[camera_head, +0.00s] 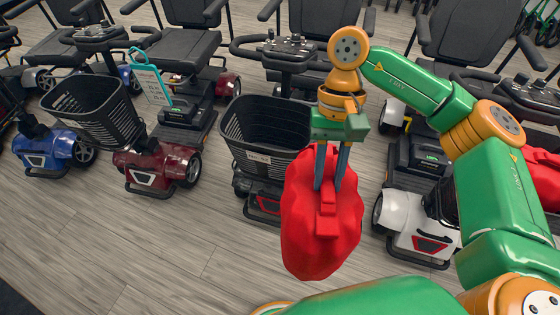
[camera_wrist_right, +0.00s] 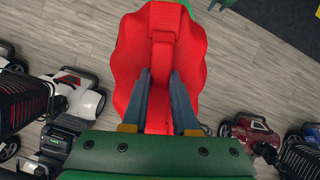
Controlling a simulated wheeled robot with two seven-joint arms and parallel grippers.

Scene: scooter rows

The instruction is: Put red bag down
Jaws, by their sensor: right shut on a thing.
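The red bag (camera_head: 320,245) hangs from my right gripper (camera_head: 330,182) in the head view, in front of the dark basket of the middle scooter. The two grey fingers are shut on the strap or handle at the bag's top. In the right wrist view, the bag (camera_wrist_right: 128,70) fills the upper middle, with the fingers of my right gripper (camera_wrist_right: 160,82) on either side of its red strap. The bag appears held in the air, with the wooden floor behind it. My left gripper is not in view.
Scooters stand in a row: a blue one (camera_head: 50,148), a dark red one (camera_head: 158,165), and a white one (camera_head: 415,222). A black basket (camera_head: 262,125) sits behind the bag. A teal tag (camera_head: 151,82) hangs at the left. The floor (camera_head: 110,240) at the lower left is clear.

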